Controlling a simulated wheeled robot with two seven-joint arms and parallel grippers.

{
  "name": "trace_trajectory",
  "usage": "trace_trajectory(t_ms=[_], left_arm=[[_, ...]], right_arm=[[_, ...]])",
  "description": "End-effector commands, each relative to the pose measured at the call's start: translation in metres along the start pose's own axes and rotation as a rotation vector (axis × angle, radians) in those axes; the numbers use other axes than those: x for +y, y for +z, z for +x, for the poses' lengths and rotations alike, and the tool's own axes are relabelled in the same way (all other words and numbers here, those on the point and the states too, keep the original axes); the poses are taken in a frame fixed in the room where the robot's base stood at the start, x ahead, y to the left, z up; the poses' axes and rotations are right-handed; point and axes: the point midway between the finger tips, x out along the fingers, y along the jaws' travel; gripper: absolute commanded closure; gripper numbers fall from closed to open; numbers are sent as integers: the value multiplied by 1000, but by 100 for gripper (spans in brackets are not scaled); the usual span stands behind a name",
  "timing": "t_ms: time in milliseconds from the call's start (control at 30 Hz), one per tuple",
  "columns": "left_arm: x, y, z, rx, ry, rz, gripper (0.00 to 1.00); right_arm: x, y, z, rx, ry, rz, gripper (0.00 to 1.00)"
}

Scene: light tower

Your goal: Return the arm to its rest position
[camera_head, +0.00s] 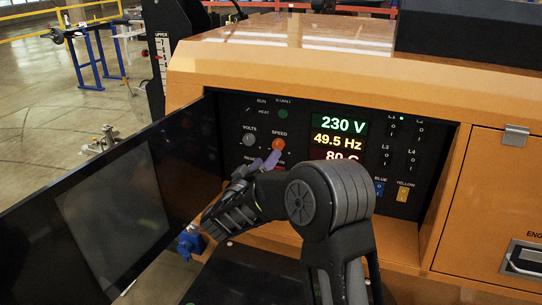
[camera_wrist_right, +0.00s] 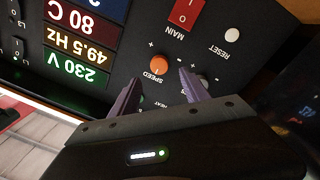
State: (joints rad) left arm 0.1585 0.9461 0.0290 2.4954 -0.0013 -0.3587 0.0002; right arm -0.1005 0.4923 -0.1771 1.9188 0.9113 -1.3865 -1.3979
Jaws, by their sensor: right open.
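My right gripper (camera_head: 259,165) is in front of the control panel (camera_head: 226,116), its arm coming up from the lower right. In the wrist view its two purple fingers (camera_wrist_right: 157,88) are apart with nothing between them. The orange SPEED knob (camera_head: 279,144) is just beyond the fingertips; it also shows in the wrist view (camera_wrist_right: 160,65). I cannot tell the exact gap to it. My left gripper is not in view.
The panel sits in a recess of the orange housing (camera_head: 430,84). A dark open door (camera_head: 108,205) stands at the left. The lit display (camera_head: 337,137) reads 230 V, 49.5 Hz and 80 C. A red MAIN switch (camera_wrist_right: 186,14) shows in the wrist view.

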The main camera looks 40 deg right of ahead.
Motion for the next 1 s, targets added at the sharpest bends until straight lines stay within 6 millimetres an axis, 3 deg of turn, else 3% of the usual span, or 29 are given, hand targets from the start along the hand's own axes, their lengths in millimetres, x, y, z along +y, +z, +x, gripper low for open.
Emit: trace_trajectory(t_ms=[167, 733, 1000], left_arm=[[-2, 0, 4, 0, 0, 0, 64], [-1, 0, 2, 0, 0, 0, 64], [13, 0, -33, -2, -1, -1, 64]], right_arm=[[0, 0, -15, 0, 0, 1, 46], [1, -1, -15, 0, 1, 1, 46], [25, -31, -14, 0, 1, 1, 46]])
